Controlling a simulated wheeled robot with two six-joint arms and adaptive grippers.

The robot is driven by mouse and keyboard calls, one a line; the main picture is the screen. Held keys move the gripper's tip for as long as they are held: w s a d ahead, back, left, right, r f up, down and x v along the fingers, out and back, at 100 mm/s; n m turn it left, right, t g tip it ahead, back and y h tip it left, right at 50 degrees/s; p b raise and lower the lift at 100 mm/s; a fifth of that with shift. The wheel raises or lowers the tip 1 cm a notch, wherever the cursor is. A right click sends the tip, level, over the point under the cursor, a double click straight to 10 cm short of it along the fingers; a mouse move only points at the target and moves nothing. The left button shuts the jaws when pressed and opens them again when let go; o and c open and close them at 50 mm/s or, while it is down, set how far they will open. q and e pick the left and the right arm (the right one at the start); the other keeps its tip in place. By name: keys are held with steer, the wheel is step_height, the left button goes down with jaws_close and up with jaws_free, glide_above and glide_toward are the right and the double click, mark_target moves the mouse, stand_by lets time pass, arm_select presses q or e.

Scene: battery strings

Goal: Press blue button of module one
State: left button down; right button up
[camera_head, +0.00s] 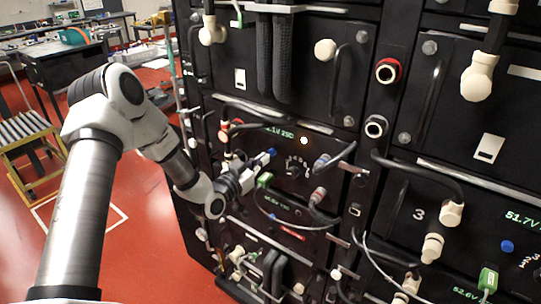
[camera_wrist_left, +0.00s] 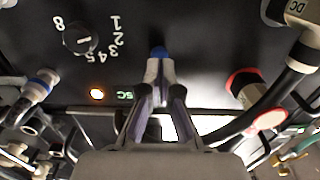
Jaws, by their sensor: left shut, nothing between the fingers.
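The blue button (camera_head: 271,152) is on the black front panel of the module with the lit green display and orange light. It also shows in the left wrist view (camera_wrist_left: 159,52), directly beyond my fingertips. My left gripper (camera_head: 258,163) is shut and empty, its tips lined up with the button and partly covering it. In the wrist view the closed tips (camera_wrist_left: 157,62) overlap the button's lower edge; I cannot tell whether they touch it. The module's number is not readable. My right gripper is not in view.
A rotary dial (camera_head: 297,166) with numbers is right of the button. Cables with grey connectors (camera_head: 321,162) and a red-ringed connector (camera_wrist_left: 243,83) are close by. A module marked 3 (camera_head: 418,214) is at right, with its own blue button (camera_head: 507,246). Red floor lies left.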

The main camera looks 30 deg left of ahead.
arm_select(q)
steer(key=shift+w+d+b, duration=0.1)
steer(key=shift+w+b, duration=0.6)
steer(key=shift+w, duration=0.55)
steer(key=shift+s+r+p, duration=0.1)
steer(key=shift+s+p, duration=0.25)
steer(key=shift+s, duration=0.2)
steer(key=s+p, duration=0.3)
steer(key=s, duration=0.4)
steer(key=shift+a, duration=0.3)
steer(key=shift+w, duration=0.1)
